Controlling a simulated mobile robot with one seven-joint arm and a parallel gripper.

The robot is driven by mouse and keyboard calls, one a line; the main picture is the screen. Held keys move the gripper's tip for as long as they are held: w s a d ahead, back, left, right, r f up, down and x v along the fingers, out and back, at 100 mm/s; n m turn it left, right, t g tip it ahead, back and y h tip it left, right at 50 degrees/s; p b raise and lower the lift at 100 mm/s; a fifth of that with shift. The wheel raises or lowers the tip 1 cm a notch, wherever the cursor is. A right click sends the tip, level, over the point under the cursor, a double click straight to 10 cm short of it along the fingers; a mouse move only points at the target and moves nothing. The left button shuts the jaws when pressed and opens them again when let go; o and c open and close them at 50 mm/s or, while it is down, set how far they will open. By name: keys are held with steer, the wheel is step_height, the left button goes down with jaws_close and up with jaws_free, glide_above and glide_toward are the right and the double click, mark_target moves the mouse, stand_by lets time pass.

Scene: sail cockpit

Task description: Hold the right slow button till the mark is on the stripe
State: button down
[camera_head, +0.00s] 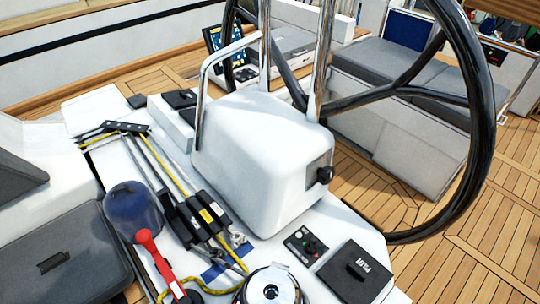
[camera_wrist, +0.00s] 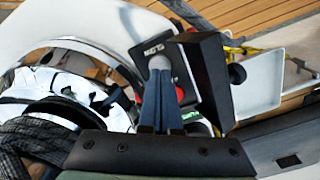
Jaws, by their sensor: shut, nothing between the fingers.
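In the wrist view my gripper (camera_wrist: 159,63) has its blue fingers together, with the grey tips over a dark button panel (camera_wrist: 152,48) lettered "SLOW". The tips hide part of the panel, and I cannot tell if they touch or press a button. Red round parts (camera_wrist: 179,93) show beside the fingers. In the head view a small dark panel (camera_head: 305,243) with buttons sits on the white console, and my gripper does not show there. A blue stripe (camera_head: 213,271) lies on the deck under the yellow rope (camera_head: 158,160). I cannot make out a mark on the rope.
A black box (camera_wrist: 212,78) stands close beside my fingers. A chrome winch (camera_wrist: 62,95) is to their left. In the head view a steering wheel (camera_head: 482,105), a white pedestal (camera_head: 250,150), a red-handled lever (camera_head: 158,262) and a PILOT box (camera_head: 350,283) crowd the console.

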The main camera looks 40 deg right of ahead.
step_height(320, 180, up, 7)
steer(key=p, duration=0.6)
steer(key=shift+f, duration=0.15)
